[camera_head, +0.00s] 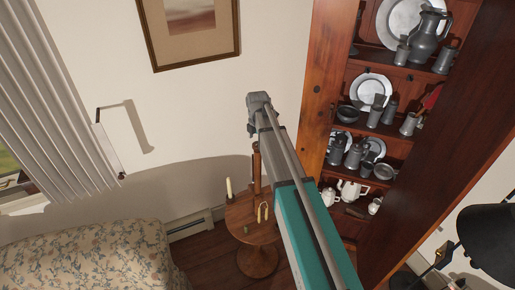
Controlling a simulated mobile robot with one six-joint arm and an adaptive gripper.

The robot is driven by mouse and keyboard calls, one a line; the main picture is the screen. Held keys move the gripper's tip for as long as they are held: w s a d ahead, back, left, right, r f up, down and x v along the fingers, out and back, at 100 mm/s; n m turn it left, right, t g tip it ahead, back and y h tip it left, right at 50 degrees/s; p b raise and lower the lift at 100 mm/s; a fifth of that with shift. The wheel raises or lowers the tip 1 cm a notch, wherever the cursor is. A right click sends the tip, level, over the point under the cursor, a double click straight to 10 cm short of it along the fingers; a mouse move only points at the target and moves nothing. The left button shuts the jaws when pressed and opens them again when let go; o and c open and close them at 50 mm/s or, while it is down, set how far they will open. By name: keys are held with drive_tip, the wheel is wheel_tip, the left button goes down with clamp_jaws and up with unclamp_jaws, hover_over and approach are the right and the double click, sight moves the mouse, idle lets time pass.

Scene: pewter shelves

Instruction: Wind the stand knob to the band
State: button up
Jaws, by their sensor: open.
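A small round wooden stand (240,212) stands on the floor in the lower middle of the head view. It has a round top and a wide round foot. A brown upright post (257,170) rises at the back of its top, partly behind my arm. I cannot make out a knob or a band on it at this size. My arm runs up from the bottom edge, in front of the stand's right side, and ends in a grey joint above it. I see no gripper fingers in this view.
A pale candle (229,188) and small yellowish pieces (263,211) are on the stand. A wooden cupboard (318,95) with pewter and white pots is close on the right. A flowered sofa (90,258) is at left, a black lamp (489,240) at right.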

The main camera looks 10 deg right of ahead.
drive_tip(key=shift+f+b, duration=0.55)
drive_tip(key=shift+f, duration=0.25)
drive_tip(key=c, duration=1.1)
drive_tip(key=shift+c, duration=0.2)
drive_tip(key=shift+m, duration=0.4)
